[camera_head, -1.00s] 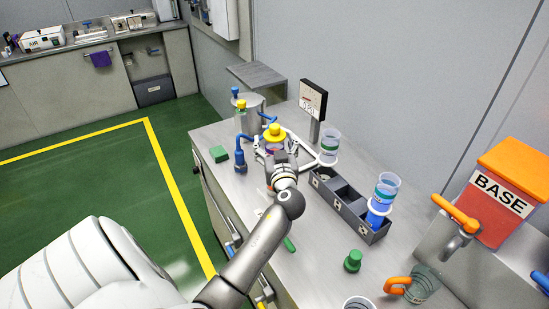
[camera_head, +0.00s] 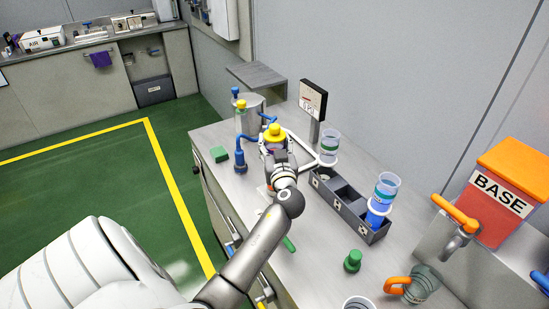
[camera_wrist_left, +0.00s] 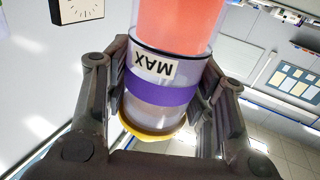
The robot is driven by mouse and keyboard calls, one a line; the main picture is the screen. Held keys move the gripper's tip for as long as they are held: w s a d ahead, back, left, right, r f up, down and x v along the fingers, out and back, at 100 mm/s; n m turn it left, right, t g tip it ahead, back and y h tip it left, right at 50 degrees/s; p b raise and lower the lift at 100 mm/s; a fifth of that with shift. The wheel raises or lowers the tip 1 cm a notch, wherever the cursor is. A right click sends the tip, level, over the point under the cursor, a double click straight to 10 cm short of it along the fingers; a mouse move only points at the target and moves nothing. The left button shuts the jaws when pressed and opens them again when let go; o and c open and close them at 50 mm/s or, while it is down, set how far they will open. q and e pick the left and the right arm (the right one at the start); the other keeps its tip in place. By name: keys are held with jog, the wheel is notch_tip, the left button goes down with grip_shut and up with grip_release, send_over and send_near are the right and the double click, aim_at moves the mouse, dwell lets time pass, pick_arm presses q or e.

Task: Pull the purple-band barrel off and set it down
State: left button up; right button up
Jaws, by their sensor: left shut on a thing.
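The purple-band barrel (camera_wrist_left: 163,92) is clear, with a purple band and an upside-down "MAX" label in the left wrist view. A yellow cap (camera_wrist_left: 150,130) is at one end, and orange-red content or another part shows at the other. In the head view the barrel's yellow cap (camera_head: 275,130) rises above my left gripper (camera_head: 276,150), and most of its body is hidden. My left gripper (camera_wrist_left: 160,100) is shut on the barrel, with a finger on each side. Whether the barrel still sits on something below cannot be told. My right gripper is not in view.
A clear cup (camera_head: 329,145) and a dial post (camera_head: 313,105) are close by. Green stopper (camera_head: 352,262) is in front.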

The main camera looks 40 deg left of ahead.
aim_at(275, 136)
pick_arm(q)
jog(key=shift+r, duration=0.1)
jog(key=c, duration=0.5)
jog(key=shift+r, duration=0.1)
jog(key=shift+r+p, duration=0.45)
jog(key=shift+r, duration=1.05)
jog(key=shift+r+p, duration=0.1)
jog(key=shift+p, duration=0.2)
